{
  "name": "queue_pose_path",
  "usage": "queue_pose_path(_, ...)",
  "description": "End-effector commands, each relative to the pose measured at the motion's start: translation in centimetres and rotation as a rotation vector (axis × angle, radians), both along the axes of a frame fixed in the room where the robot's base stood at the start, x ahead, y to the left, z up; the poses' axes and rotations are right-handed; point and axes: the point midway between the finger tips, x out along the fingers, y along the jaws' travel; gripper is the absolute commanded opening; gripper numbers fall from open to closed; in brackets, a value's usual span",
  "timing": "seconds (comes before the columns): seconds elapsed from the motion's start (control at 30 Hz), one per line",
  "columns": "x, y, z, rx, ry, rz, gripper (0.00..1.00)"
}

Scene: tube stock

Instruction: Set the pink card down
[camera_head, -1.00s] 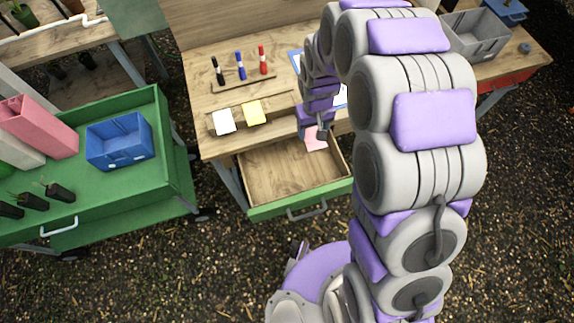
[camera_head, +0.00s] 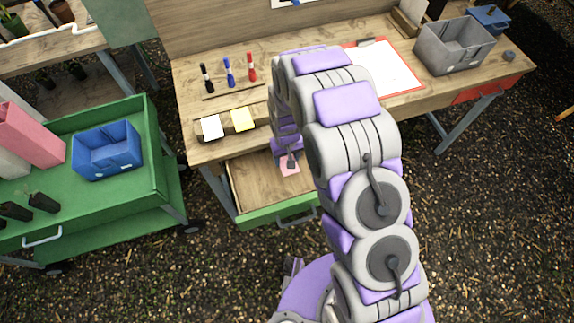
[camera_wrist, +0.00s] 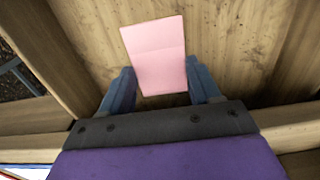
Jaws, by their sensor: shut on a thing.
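The pink card (camera_wrist: 157,55) is upright in the wrist view, between the two fingers of my gripper (camera_wrist: 163,88). The gripper is shut on its lower part. In the head view the pink card (camera_head: 289,166) shows at the tip of my gripper (camera_head: 290,158), over the open wooden drawer (camera_head: 247,186). The wrist view shows the drawer's wooden bottom (camera_wrist: 235,45) behind the card. I cannot tell whether the card touches the bottom. My arm hides part of the drawer.
A white card (camera_head: 212,127) and a yellow card (camera_head: 242,119) stand on the bench above the drawer. Behind them is a rack of markers (camera_head: 229,72). A clipboard (camera_head: 388,70) and a grey bin (camera_head: 455,45) are at right. A green cart (camera_head: 130,195) stands left.

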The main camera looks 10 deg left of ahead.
Motion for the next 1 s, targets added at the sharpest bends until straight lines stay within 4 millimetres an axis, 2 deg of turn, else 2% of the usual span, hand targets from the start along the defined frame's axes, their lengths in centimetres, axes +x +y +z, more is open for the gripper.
queue_pose_path(0.03,-0.1,-0.1,-1.1,-0.002,0.003,0.0,0.34)
queue_pose_path(0.27,0.0,-0.4,-2.8,0.006,0.0,-0.001,0.34)
queue_pose_path(0.47,-0.1,-0.5,-5.5,0.006,0.002,-0.001,0.34)
queue_pose_path(0.87,0.0,-0.1,-5.9,0.001,0.0,0.0,0.34)
queue_pose_path(0.9,0.0,-0.1,-5.9,0.001,0.001,0.0,0.66)
queue_pose_path(1.0,-0.1,-0.2,-5.9,0.002,0.002,0.001,0.75)
